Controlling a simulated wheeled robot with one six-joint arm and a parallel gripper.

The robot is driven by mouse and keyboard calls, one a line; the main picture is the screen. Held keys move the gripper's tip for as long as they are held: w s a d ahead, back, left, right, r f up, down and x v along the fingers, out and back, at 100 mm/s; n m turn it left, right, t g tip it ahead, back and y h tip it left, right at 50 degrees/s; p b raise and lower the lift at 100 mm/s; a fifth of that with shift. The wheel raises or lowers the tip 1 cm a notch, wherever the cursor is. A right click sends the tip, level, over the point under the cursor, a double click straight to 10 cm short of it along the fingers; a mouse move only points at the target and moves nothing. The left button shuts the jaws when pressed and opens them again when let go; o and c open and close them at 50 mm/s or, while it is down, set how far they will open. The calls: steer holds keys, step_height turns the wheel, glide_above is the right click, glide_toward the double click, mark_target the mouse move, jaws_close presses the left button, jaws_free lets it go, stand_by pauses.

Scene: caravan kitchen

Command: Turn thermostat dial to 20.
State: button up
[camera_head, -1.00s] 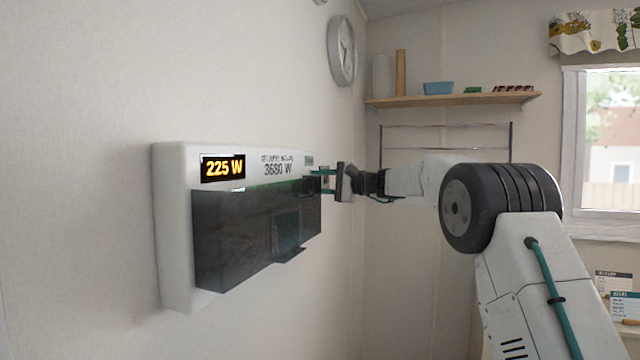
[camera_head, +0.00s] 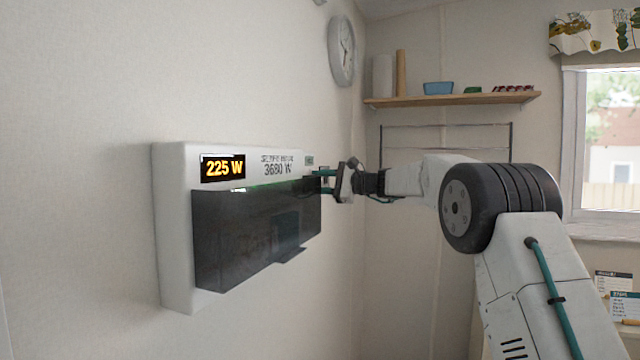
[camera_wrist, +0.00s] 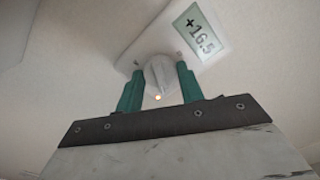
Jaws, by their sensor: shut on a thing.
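The thermostat is a white wall unit (camera_wrist: 140,48) at the top of the wrist view, with a display (camera_wrist: 196,38) reading +16.5. The pale dial (camera_wrist: 159,75) sits between the two teal fingers of my gripper (camera_wrist: 158,84). The fingers are shut on the dial, one on each side. In the head view my gripper (camera_head: 327,181) reaches left to the wall behind the box's right end, which hides the dial.
A white wall box with a dark cover (camera_head: 255,235) and a lit 225 W display (camera_head: 223,168) stands out from the wall beside my gripper. A clock (camera_head: 341,52) hangs above. A wooden shelf (camera_head: 452,98) and a wire rack (camera_head: 445,125) are on the far wall.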

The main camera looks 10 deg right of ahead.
steer(key=o, duration=1)
steer(key=shift+v, duration=3.9)
